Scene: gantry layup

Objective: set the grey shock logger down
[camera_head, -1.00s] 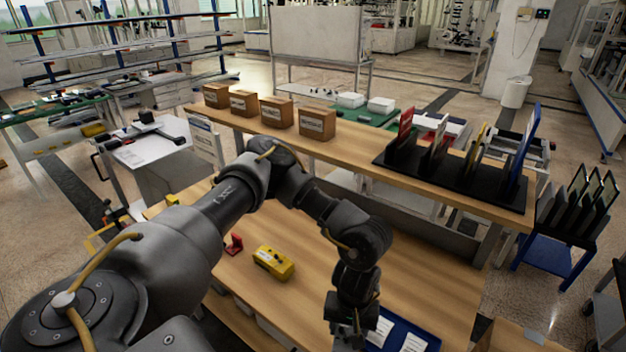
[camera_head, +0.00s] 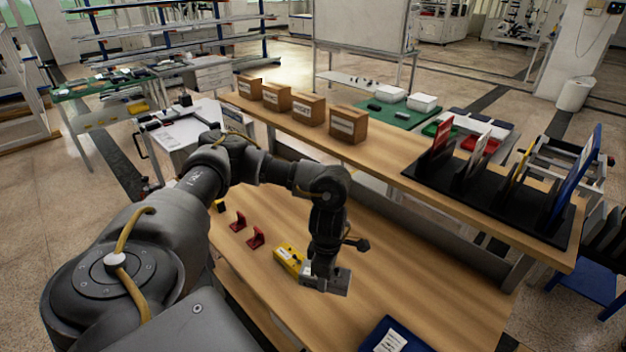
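My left gripper (camera_head: 322,275) points down over the wooden bench, just right of a yellow device (camera_head: 290,258). A grey block, which looks like the grey shock logger (camera_head: 338,284), is at its fingertips and seems held. The fingers themselves are mostly hidden by the wrist and the block. I cannot tell whether the block touches the bench top. The gripper partly covers the yellow device's right end. My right gripper is not in view.
Two red brackets (camera_head: 256,238) stand left of the yellow device. A blue tray with white papers (camera_head: 392,340) lies at the front. A raised shelf (camera_head: 395,160) behind carries cardboard boxes (camera_head: 348,124) and a black rack (camera_head: 480,195). The bench right of the gripper is clear.

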